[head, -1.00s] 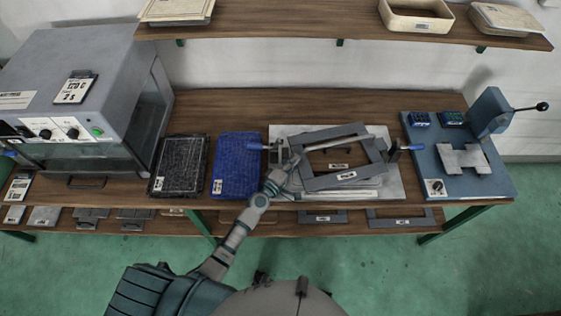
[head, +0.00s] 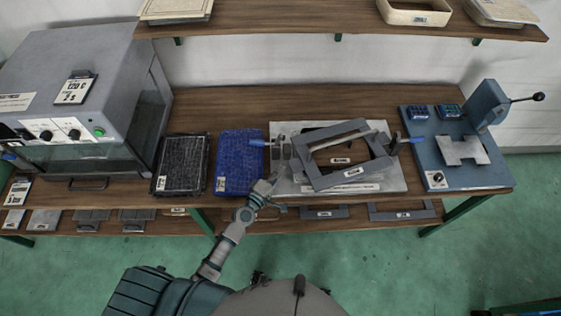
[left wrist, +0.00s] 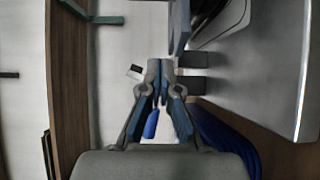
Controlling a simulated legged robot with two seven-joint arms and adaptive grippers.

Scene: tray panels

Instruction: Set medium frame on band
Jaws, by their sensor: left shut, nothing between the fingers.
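A grey rectangular frame (head: 378,168) with a small label lies askew over the pale metal plate (head: 398,180) on the bench. The label is too small to read, so I cannot tell its size name. A bar shows across the plate near the frame, with blue-handled clamps (head: 258,143) at its ends. I cannot make out a separate band. My left gripper (head: 279,174) is shut and empty at the plate's front left, beside the frame's left side. Its closed fingers (left wrist: 160,66) show in the left wrist view. My right gripper is out of view.
A blue mesh panel (head: 240,160) and a black panel (head: 181,165) lie left of the plate. A grey oven-like box (head: 75,60) stands far left, a blue press (head: 450,172) at right. More frames (head: 322,213) lie on the lower shelf. An upper shelf (head: 300,28) hangs above.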

